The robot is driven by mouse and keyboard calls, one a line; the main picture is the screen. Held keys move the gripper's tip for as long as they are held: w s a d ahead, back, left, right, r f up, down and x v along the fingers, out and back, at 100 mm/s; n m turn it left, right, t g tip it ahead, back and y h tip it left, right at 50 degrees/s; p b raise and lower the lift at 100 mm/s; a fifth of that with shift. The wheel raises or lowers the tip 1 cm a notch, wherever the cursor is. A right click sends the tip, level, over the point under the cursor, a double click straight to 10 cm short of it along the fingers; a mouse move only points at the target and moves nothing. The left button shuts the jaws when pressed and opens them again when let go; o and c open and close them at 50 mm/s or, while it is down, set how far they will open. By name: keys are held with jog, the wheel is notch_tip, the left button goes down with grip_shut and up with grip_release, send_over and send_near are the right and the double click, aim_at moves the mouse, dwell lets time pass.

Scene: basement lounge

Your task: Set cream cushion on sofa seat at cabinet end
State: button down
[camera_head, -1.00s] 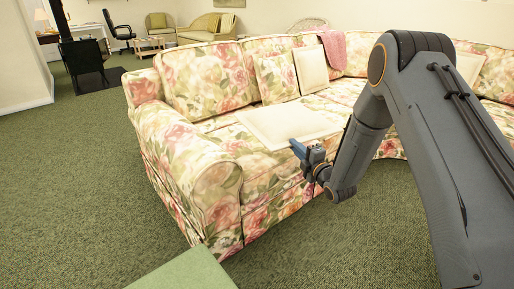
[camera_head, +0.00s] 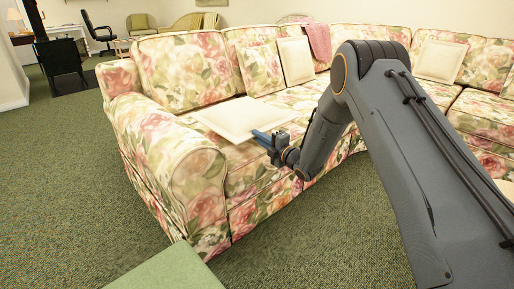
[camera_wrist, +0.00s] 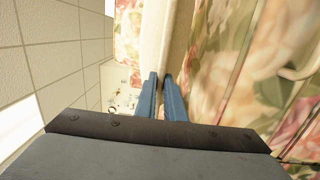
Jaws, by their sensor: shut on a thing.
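A square cream cushion (camera_head: 243,118) lies nearly flat over the left end of the floral sofa seat (camera_head: 262,178), close to the left armrest. My gripper (camera_head: 268,139) is shut on the cushion's near right edge. In the wrist view, the blue fingers (camera_wrist: 163,85) close on the cushion's pale edge (camera_wrist: 166,35). I cannot tell whether the cushion's underside touches the seat. No cabinet can be made out for sure.
A floral pillow (camera_head: 260,70) and another cream cushion (camera_head: 296,61) lean on the sofa back, with a pink throw (camera_head: 318,42) beside them. A further cream cushion (camera_head: 440,61) is at the right. A green flat-topped block (camera_head: 172,270) stands in front. Carpet (camera_head: 60,180) left of the sofa is clear.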

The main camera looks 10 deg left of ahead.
jog(key=shift+f+b, duration=0.55)
jog(key=shift+f, duration=1.6)
jog(key=shift+f, duration=0.2)
jog(key=c, duration=1.8)
grip_release()
jog(key=shift+c, duration=0.2)
